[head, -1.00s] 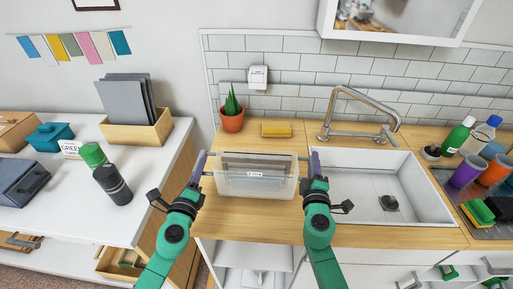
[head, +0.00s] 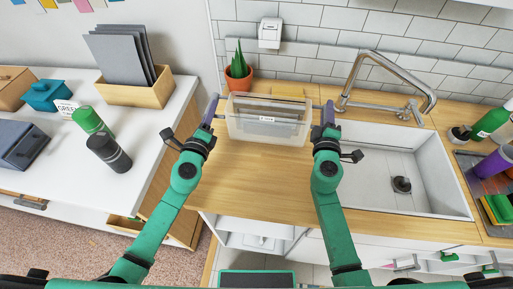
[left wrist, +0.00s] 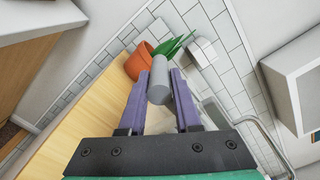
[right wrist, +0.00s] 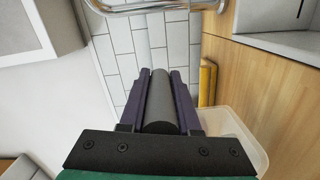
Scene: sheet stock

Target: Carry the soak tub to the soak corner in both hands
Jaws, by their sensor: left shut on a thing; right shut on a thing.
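The soak tub (head: 266,128) is a clear plastic box with a small white label, at the back of the wooden counter left of the sink. Its corner also shows in the right wrist view (right wrist: 243,139). My left gripper (head: 214,108) is shut on the tub's left handle, a grey bar seen in the left wrist view (left wrist: 159,82). My right gripper (head: 328,112) is shut on the right handle, a dark grey bar in the right wrist view (right wrist: 160,95). I cannot tell whether the tub touches the counter. No marked soak corner is identifiable.
A potted plant (head: 238,79) and a yellow block (head: 290,91) stand close behind the tub. The sink (head: 385,170) and tap (head: 385,85) are to the right. A white table (head: 75,177) with bottles is on the left. The front counter (head: 255,180) is clear.

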